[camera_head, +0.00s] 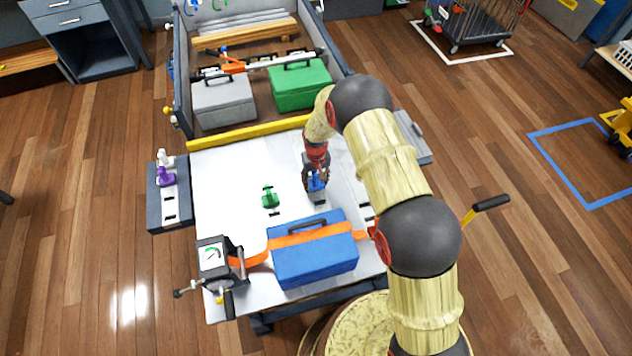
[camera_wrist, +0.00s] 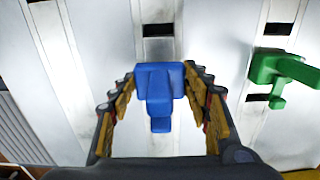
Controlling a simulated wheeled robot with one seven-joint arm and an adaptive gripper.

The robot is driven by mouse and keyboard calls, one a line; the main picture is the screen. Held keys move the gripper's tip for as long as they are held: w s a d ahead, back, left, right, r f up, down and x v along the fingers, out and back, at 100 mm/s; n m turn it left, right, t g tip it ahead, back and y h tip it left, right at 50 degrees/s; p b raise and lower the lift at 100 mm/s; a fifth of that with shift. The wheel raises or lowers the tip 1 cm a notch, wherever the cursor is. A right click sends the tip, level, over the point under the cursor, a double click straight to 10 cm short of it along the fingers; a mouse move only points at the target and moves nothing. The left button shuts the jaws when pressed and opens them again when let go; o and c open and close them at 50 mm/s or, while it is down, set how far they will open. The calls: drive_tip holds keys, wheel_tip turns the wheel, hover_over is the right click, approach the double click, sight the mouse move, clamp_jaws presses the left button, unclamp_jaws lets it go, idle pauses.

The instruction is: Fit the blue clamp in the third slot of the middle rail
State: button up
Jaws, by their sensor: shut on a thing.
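The blue clamp (camera_wrist: 158,88) is between the two fingers of my gripper (camera_wrist: 158,100), which are shut on it. In the head view the blue clamp (camera_head: 316,183) shows at the tip of my gripper (camera_head: 316,176), over the right half of the white deck. A pale rail (camera_wrist: 158,12) runs under the clamp in the wrist view, with a dark slot (camera_wrist: 158,30) just beyond it. I cannot tell whether the clamp touches the rail. A green clamp (camera_head: 270,196) stands to the left; it also shows in the wrist view (camera_wrist: 282,68), beside dark slots.
A blue case (camera_head: 313,255) under an orange strap (camera_head: 258,259) lies at the deck's near edge, beside a ratchet box (camera_head: 213,255). Purple (camera_head: 166,177) and white (camera_head: 163,159) clamps stand on a left side block. Grey (camera_head: 223,101) and green (camera_head: 300,86) cases stand behind the yellow bar (camera_head: 245,134).

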sight(316, 174)
drive_tip(key=shift+f+b, duration=0.9)
drive_tip(key=shift+f, duration=0.5)
drive_tip(key=o, duration=1.1)
drive_tip(key=shift+o, duration=0.2)
drive_tip(key=shift+r, duration=0.15)
wheel_tip(316, 174, up, 12)
drive_tip(key=shift+f, duration=0.1)
drive_tip(key=shift+s, duration=0.1)
